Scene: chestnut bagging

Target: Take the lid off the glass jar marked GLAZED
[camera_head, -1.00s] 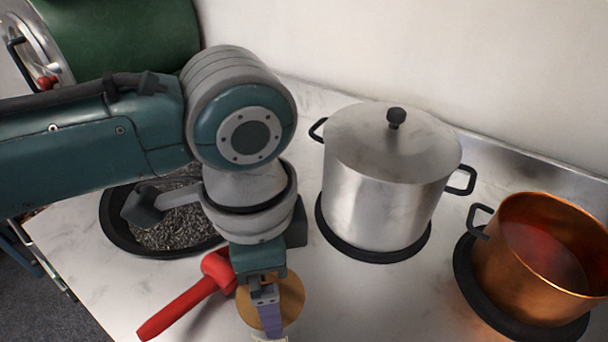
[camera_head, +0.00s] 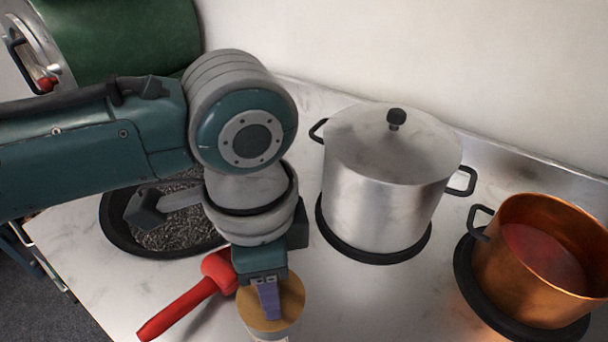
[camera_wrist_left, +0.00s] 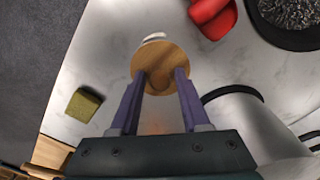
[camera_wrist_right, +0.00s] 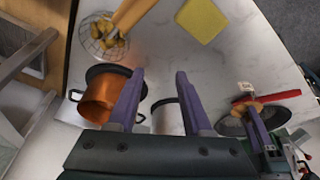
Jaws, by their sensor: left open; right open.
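The glass jar (camera_head: 268,337) stands at the front of the counter, mostly cut off by the picture's edge; its marking is not readable. Its round wooden lid (camera_head: 290,312) is on top, and the lid also shows in the left wrist view (camera_wrist_left: 158,58). My left gripper (camera_head: 270,316) is open over the lid, pointing down. In the left wrist view its fingertips (camera_wrist_left: 160,74) lie at either side of the lid's near part; contact cannot be told. My right gripper (camera_wrist_right: 161,75) is open and empty, seen only in its own wrist view.
A red-handled tool (camera_head: 188,308) lies just left of the jar. A lidded steel pot (camera_head: 375,205) and a copper pot (camera_head: 520,290) stand to the right. A dark pan (camera_head: 118,235) is behind my left wrist. A yellow-green sponge (camera_wrist_left: 83,104) lies apart.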

